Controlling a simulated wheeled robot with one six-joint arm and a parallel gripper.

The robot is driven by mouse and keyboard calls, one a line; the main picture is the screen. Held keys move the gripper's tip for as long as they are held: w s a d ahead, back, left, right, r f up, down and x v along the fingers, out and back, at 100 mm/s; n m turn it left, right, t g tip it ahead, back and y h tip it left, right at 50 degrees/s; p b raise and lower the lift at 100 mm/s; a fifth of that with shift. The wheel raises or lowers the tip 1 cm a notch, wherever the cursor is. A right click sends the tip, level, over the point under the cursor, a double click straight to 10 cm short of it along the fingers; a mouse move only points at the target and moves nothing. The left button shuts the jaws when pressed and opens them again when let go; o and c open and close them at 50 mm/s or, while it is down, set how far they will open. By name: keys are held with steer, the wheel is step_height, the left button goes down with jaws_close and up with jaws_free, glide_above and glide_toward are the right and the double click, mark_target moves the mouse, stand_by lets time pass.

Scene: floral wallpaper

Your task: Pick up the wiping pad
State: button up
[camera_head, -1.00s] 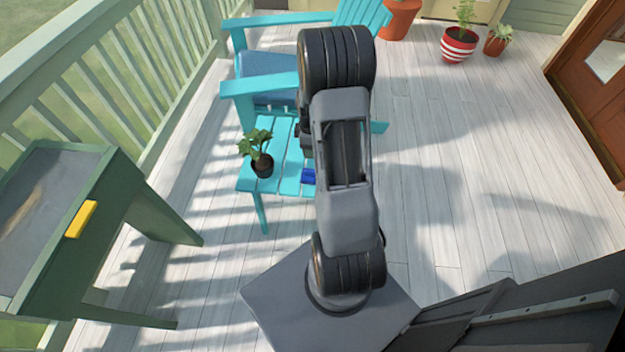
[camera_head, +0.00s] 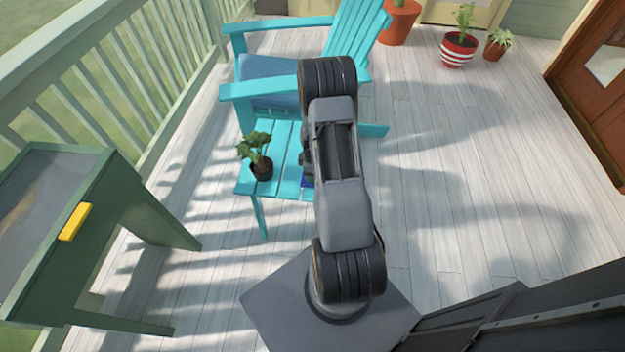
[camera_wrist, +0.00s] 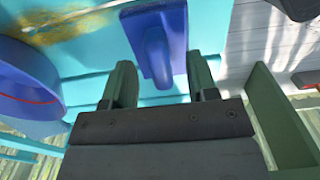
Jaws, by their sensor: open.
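The wiping pad looks like a blue rectangular plate with a raised blue handle (camera_wrist: 158,55) in the wrist view. It lies on the turquoise slatted table (camera_head: 283,150). In the head view only a small blue edge of the pad (camera_head: 307,183) shows beside my arm. My gripper (camera_wrist: 162,78) is open, with one green finger on each side of the handle's near end in the picture. The fingers look apart from the handle, and I cannot tell their height above the table. In the head view my arm mostly hides the gripper.
A potted plant (camera_head: 260,163) stands on the table left of my arm. A turquoise chair (camera_head: 255,92) with a blue cushion stands behind. A green stand with a yellow block (camera_head: 75,221) is at left. A large blue rounded thing (camera_wrist: 30,90) is close at left in the wrist view.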

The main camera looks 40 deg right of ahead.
steer(key=shift+f, duration=0.75)
jaws_close()
